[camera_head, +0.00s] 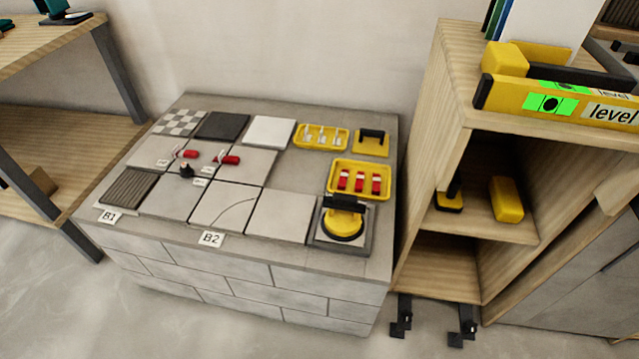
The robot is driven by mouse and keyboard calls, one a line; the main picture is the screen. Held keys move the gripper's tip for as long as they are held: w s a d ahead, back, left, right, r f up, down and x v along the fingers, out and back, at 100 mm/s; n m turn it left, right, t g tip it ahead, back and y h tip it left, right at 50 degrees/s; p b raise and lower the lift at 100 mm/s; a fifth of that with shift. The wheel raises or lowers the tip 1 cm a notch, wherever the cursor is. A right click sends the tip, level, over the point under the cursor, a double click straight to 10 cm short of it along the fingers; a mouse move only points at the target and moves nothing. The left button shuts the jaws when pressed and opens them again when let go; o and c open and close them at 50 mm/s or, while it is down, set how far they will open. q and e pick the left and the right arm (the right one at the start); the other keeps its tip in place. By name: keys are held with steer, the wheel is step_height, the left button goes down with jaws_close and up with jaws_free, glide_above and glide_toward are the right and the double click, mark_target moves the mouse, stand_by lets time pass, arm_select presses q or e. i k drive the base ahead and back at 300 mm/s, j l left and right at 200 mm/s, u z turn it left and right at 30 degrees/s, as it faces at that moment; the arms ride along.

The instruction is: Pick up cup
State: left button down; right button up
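The only cup-like thing I can make out is a round yellow suction cup (343,223) with a black top part. It sits on a grey square tile at the front right corner of the brick-sided block (330,258). No drinking cup shows. Neither of my grippers is in view, and nothing is seen touching the suction cup.
Grey tiles (283,215), several red-and-white pieces and yellow trays (360,193) lie on the block. Close on its right stands a wooden shelf unit (440,85) with a yellow level (510,95) on top. A wooden rack (60,125) stands left.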

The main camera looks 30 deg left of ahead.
mark_target(343, 221)
steer(key=k+u, duration=0.1)
steer(key=u, duration=0.55)
